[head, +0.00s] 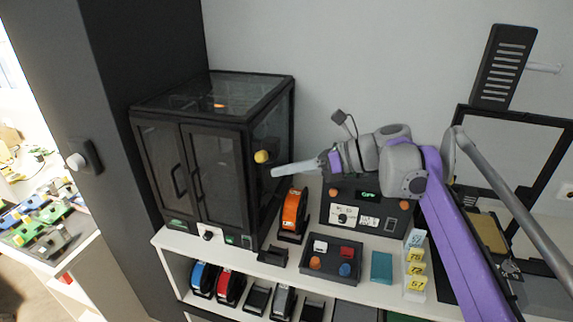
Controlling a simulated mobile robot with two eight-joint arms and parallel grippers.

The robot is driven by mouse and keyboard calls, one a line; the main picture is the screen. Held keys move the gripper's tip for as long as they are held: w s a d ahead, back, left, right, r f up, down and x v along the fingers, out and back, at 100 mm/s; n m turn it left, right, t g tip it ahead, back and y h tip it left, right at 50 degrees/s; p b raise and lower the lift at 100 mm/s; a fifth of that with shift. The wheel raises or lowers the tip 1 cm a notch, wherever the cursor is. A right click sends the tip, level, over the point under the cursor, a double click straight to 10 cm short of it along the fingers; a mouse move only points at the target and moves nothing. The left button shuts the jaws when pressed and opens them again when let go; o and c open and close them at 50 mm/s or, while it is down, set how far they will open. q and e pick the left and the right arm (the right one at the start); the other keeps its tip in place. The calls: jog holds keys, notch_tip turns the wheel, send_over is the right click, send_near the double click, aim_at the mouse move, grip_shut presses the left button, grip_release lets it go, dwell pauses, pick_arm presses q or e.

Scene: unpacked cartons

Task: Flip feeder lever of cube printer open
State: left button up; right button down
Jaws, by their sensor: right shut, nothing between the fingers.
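The cube printer (215,190) is a black-framed box with dark glass doors and a clear top, standing on the left part of the white shelf. A small yellow knob (262,156) shows at its right side near the front edge; it looks like the feeder lever's end, but the rest of the lever is not clear. My right gripper (275,172) reaches in from the right, with its light grey fingers shut and empty. Its tips are just below and right of the yellow knob; whether they touch it cannot be told. My left gripper is not in view.
Under my right arm, the white shelf (390,296) holds an orange spool (294,212), a dark control box (380,212), a tray of small parts (352,272) and yellow number tags (416,268). A dark pillar (130,190) stands left of the printer. Bare wall lies behind.

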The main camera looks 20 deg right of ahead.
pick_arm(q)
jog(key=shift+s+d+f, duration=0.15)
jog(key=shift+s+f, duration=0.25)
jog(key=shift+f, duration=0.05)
pick_arm(e)
jog(key=v, duration=1)
jog(key=shift+s+d, duration=0.15)
jog(key=shift+d, duration=0.15)
jog(key=shift+f, duration=0.1)
